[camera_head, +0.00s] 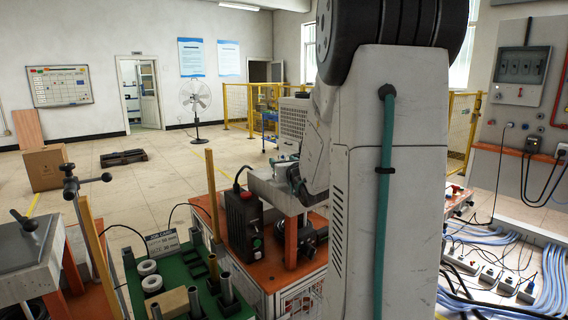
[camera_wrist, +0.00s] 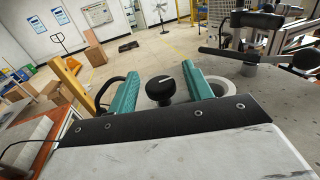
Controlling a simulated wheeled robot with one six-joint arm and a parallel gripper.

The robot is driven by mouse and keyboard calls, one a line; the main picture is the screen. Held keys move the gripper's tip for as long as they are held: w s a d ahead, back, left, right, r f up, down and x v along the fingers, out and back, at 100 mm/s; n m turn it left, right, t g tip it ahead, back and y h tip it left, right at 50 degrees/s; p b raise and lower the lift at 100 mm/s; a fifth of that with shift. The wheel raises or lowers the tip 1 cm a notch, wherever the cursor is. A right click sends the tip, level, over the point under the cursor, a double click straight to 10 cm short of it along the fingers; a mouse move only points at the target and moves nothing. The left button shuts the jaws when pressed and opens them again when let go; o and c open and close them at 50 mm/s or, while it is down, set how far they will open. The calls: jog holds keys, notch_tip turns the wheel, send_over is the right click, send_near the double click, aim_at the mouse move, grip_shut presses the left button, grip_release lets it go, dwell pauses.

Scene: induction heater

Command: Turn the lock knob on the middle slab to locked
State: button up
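A round black knob (camera_wrist: 160,90) with a short white mark on its top shows in the wrist view. The mark runs roughly sideways, tilted slightly. My gripper (camera_wrist: 160,71) is open, with one teal finger on each side of the knob; I cannot tell whether either touches it. The surface below the knob is mostly hidden by my gripper's black crossbar. In the head view a grey slab (camera_head: 262,187) sits on the orange-topped station, partly behind my arm. The knob is hidden there. No lock labels can be read.
A black control box (camera_head: 242,226) stands beside the slab. A green tray (camera_head: 192,270) with posts and white rings lies to the left. Another grey slab (camera_head: 24,252) with a black handle is at far left. Blue cables (camera_head: 500,250) cover the right side.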

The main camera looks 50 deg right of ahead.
jog(key=shift+v, duration=3.9)
